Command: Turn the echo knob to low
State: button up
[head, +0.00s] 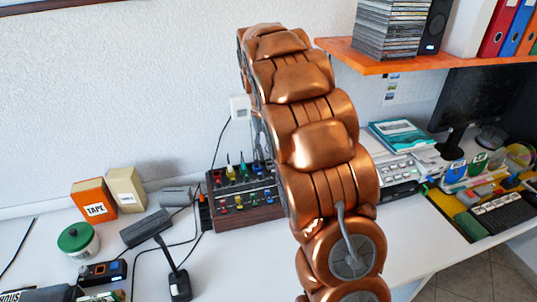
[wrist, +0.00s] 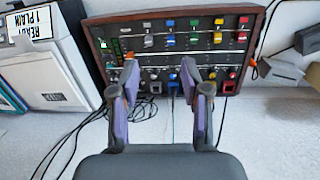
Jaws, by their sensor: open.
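The mixer-like panel (head: 222,218) stands on the white desk in the head view, its right part hidden by my copper arm. In the wrist view the panel (wrist: 102,32) fills the upper middle, with a row of coloured sliders or switches across the top and a lower row of square-looking coloured knobs. The labels are too small to read, so I cannot tell which knob is echo or how it points. My gripper (wrist: 159,78) is open and empty, its two fingers in front of the panel's lower row. Whether they touch anything is unclear. In the head view the gripper is hidden.
An orange tape box (head: 94,199) and a beige box (head: 127,189) stand to the left. Cables run behind and below the panel. In the wrist view a white box (wrist: 48,78) stands left of the panel. An orange shelf (head: 420,58) overhangs at right.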

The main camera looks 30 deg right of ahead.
jog(key=shift+s+a+r, duration=0.2)
jog(key=shift+s+a, duration=0.55)
jog(key=shift+s, duration=0.25)
